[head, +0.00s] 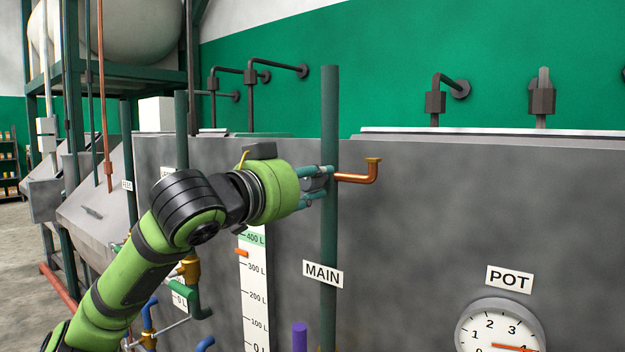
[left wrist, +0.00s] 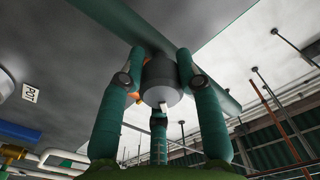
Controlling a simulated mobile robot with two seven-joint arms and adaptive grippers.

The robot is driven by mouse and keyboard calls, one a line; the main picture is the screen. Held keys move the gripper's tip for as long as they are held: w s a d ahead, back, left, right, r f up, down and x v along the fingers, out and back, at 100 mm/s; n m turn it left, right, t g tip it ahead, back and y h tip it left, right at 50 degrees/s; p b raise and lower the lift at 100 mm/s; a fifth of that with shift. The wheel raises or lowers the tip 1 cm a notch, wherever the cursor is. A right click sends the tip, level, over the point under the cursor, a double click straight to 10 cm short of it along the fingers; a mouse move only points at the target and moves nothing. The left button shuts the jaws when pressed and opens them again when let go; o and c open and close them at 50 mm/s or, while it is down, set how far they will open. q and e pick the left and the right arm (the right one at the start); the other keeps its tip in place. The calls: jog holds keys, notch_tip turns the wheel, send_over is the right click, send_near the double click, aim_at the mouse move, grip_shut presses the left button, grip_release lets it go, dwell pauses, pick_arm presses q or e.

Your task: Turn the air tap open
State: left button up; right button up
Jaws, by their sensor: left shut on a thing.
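My left gripper (head: 318,181) reaches the upright green pipe (head: 329,120) in the head view, above the MAIN sign (head: 323,274). In the left wrist view my left gripper (left wrist: 160,62) has its green fingers closed on both sides of a grey round knob (left wrist: 162,84), apparently the air tap, with a small pale mark on its end. The knob sits against the green pipe (left wrist: 125,22). In the head view my fingers and wrist hide it. A copper elbow (head: 360,178) with a brass flared end sticks out right of the pipe. My right gripper is out of view.
A large grey tank wall (head: 430,210) stands behind the pipe. A POT sign (head: 509,279) and a dial gauge (head: 499,328) are at lower right. A white level scale (head: 255,290) and a purple-topped pipe (head: 299,335) lie below my left arm.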

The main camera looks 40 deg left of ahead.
pick_arm(q)
jog(key=shift+w+f+m, duration=0.1)
jog(key=shift+f+m, duration=0.1)
jog(key=shift+m, duration=0.45)
jog(key=shift+f+m, duration=0.2)
jog(key=shift+m, duration=0.45)
jog(key=o, duration=1.2)
jog(key=shift+c, duration=0.2)
jog(key=shift+a+r, duration=0.15)
